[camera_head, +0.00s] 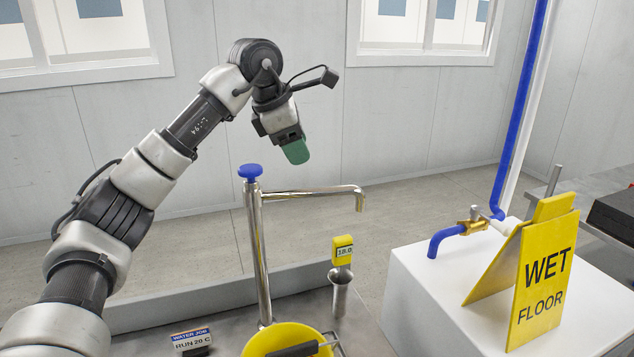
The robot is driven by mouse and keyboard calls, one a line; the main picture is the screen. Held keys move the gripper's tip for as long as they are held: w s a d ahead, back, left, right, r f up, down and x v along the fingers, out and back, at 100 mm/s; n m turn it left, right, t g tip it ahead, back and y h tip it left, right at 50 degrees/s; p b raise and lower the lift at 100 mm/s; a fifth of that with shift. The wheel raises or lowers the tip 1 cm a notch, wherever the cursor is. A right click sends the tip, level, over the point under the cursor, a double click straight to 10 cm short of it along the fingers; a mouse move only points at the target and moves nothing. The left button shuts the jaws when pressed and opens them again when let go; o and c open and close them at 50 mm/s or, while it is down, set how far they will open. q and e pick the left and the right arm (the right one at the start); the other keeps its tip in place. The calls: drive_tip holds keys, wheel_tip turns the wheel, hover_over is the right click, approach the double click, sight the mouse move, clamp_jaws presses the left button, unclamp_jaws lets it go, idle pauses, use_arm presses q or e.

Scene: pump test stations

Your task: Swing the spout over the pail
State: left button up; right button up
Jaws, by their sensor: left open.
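A chrome tap stands upright on the grey bench, with a blue knob (250,172) on top. Its spout (310,193) reaches to the right and ends in a downturned outlet. A yellow pail (252,346) with a dark handle grip sits at the bottom of the view, partly cut off. The outlet shows up and to the right of the pail. My left gripper (295,150), with green fingertips, is open and points down above the spout, apart from it. Its fingers overlap, so the gap is hidden. My right gripper is not in view.
A metal cup (340,299) with a yellow display reading about 18.0 stands right of the tap. A "WATER JOB, RUN 20 C" sign (191,341) is at the left. A yellow wet-floor sign (543,275) and a blue pipe with a brass valve (474,222) are at a white block.

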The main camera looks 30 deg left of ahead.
sight(319, 188)
use_arm(q)
drive_tip(key=x, duration=0.8)
drive_tip(key=shift+d+f+p, duration=0.3)
drive_tip(key=shift+f+p, duration=0.05)
drive_tip(key=shift+p, duration=0.05)
drive_tip(key=shift+w+d+f, duration=0.2)
drive_tip(key=shift+w+f, duration=0.05)
drive_tip(key=shift+f, duration=0.45)
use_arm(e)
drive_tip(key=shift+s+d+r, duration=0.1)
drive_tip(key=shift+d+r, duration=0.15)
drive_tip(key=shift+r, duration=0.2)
use_arm(q)
drive_tip(key=shift+c, duration=0.3)
drive_tip(key=c, duration=0.7)
clamp_jaws()
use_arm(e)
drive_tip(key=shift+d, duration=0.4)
